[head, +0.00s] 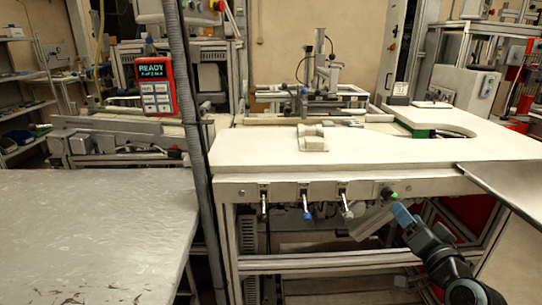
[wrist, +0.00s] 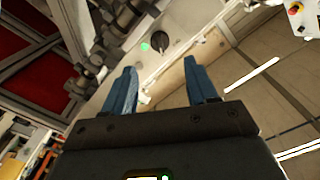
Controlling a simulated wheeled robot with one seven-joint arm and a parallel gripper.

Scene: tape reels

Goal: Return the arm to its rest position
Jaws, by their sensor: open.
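My arm comes up from the lower right of the head view, dark grey and black. My gripper (head: 403,213) shows blue fingers there, just below the front edge of the white worktable (head: 245,150), close to a green-lit button (head: 393,196). In the wrist view my gripper (wrist: 160,82) has its two blue fingers spread wide with nothing between them. Beyond the fingertips are the green light (wrist: 146,46) and a black knob (wrist: 161,43) on the table's front panel. I cannot tell from these views whether the fingers touch the panel.
Several levers, one blue-tipped (head: 307,214), hang along the table front. A beige block (head: 312,137) sits on the tabletop. A grey table (head: 90,235) fills the left, and a metal sheet (head: 505,182) juts out at right.

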